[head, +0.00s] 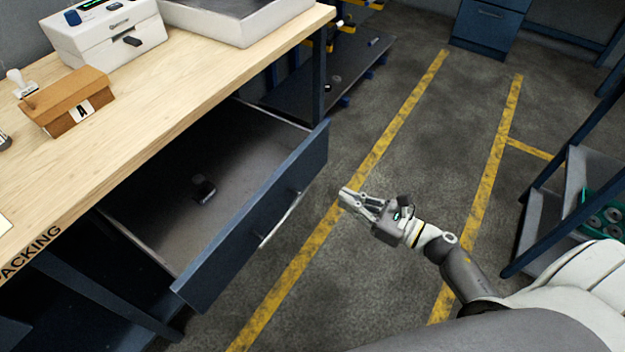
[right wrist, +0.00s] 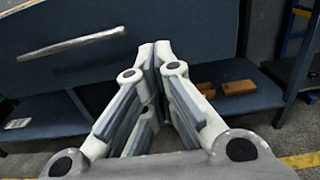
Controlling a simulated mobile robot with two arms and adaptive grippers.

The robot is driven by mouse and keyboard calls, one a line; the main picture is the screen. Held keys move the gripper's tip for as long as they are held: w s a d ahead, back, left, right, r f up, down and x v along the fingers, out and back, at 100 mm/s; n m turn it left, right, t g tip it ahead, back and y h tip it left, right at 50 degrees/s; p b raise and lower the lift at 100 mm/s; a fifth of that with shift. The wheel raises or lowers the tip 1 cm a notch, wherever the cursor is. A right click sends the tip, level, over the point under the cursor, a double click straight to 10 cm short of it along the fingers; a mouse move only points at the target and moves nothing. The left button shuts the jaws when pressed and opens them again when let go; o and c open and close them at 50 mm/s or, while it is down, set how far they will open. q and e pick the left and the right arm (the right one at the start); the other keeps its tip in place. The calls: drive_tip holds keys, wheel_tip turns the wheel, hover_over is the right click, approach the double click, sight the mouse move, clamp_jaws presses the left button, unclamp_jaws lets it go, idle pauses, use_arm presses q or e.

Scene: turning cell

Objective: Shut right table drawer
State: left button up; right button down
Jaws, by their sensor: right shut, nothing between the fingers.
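The table drawer (head: 255,222) stands pulled out from under the wooden packing table (head: 190,95). Its blue front carries a silver bar handle (head: 280,220). A small dark object (head: 203,188) lies inside on the drawer floor. My right gripper (head: 346,194) is shut and empty, in front of the drawer front and to the right of the handle, apart from it. In the right wrist view the closed fingertips (right wrist: 155,50) point toward the blue front, with the handle (right wrist: 72,46) at upper left. My left gripper is not in view.
On the table are a brown box (head: 65,102), a white device (head: 105,35) and a grey tray (head: 235,18). A shelf rack (head: 570,190) with a green bin stands at right. The floor between the yellow lines (head: 440,130) is clear.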

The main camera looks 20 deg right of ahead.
sight(303, 177)
drive_tip(key=p+x, duration=0.2)
drive_tip(key=x, duration=0.8)
drive_tip(key=shift+s, duration=0.1)
